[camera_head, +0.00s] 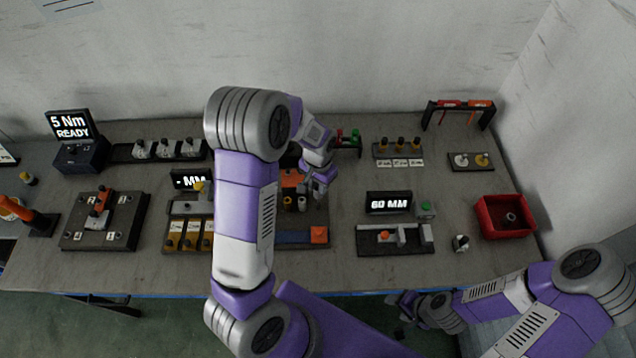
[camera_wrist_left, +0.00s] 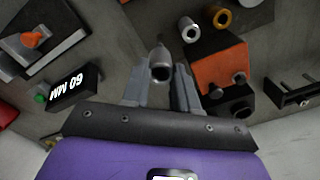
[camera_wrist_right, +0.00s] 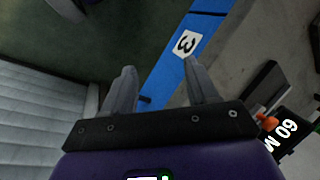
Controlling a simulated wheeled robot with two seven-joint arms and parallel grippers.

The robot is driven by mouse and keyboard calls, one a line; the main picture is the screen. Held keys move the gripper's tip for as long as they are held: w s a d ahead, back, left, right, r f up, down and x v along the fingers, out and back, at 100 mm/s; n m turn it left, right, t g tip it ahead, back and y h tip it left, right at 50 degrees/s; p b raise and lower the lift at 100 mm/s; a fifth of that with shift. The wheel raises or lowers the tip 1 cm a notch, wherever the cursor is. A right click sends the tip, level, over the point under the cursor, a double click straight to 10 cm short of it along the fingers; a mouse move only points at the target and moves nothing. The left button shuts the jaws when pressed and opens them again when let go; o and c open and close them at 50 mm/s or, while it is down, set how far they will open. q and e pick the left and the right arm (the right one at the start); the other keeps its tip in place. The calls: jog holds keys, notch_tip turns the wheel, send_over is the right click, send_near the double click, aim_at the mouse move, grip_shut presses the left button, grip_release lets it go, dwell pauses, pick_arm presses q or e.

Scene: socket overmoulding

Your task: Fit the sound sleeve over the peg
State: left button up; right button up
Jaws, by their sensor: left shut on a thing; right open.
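My left gripper (camera_wrist_left: 160,85) is shut on a grey metallic sleeve (camera_wrist_left: 161,62), whose dark open end faces the wrist camera. In the head view this gripper (camera_head: 322,190) is over the right side of the central fixture, and the sleeve is hard to make out there. A grey round piece (camera_wrist_left: 190,31) and a brass one (camera_wrist_left: 221,17) stand upright on the fixture beside the held sleeve, apart from it. I cannot tell which piece is the peg. My right gripper (camera_wrist_right: 155,90) is open and empty off the table's front edge; it also shows in the head view (camera_head: 402,303).
An orange block (camera_wrist_left: 218,72) with dark knobs is close to the left gripper. A 60 MM display (camera_head: 389,202) and gauge stand to the right. A red bin (camera_head: 505,230) holds a ring; a small metallic piece (camera_head: 461,243) stands left of it. My left arm hides part of the middle.

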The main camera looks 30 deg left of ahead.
aim_at(318, 201)
pick_arm(q)
jog(key=shift+f+b, duration=0.7)
jog(key=shift+f, duration=0.5)
jog(key=shift+f+b, duration=2.5)
jog(key=shift+f, duration=0.55)
jog(key=o, duration=1)
jog(key=shift+c, duration=0.2)
notch_tip(318, 201, up, 8)
jog(key=shift+f+p, duration=0.15)
jog(key=shift+p, duration=0.45)
